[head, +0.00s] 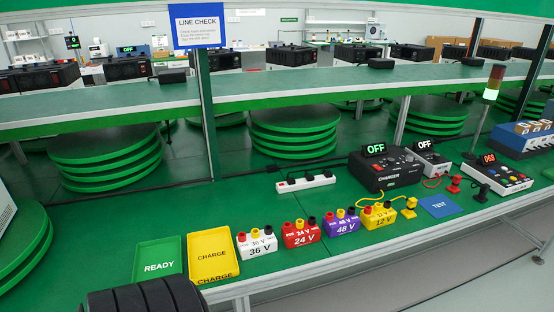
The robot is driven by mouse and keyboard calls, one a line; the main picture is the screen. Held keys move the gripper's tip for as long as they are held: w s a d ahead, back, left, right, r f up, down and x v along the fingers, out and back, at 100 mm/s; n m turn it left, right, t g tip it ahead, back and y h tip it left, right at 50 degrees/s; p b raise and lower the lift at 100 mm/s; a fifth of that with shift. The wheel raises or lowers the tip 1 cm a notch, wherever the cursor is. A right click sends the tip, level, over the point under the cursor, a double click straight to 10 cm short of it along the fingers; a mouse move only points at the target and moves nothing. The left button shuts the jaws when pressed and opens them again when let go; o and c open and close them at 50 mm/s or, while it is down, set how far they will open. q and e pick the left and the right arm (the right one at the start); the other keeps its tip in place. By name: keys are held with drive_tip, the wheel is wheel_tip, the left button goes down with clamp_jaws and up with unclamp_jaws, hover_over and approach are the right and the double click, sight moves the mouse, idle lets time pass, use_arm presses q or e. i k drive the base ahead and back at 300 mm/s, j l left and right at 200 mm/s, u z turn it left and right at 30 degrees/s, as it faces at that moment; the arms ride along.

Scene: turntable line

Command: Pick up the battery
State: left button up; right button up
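No label reads "battery". Several small blocks with voltage labels and coloured terminals on top stand in a row along the front of the green bench: a white 36 V block (257,246), a red 24 V block (301,235), a purple 48 V block (342,225) and a yellow 12 V block (378,217). I cannot tell which is meant. Neither gripper is in view. A black ribbed shape covers the bottom left edge.
A green READY tray (158,241) and a yellow CHARGE tray (209,237) lie left of the blocks. A black charger (385,165) reading OFF, a white power strip (305,183), a blue TEST mat (437,207) and a tester (497,178) stand behind and right. A raised shelf (270,86) crosses behind.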

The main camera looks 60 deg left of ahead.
sight(380, 215)
drive_tip(key=u, duration=1.4)
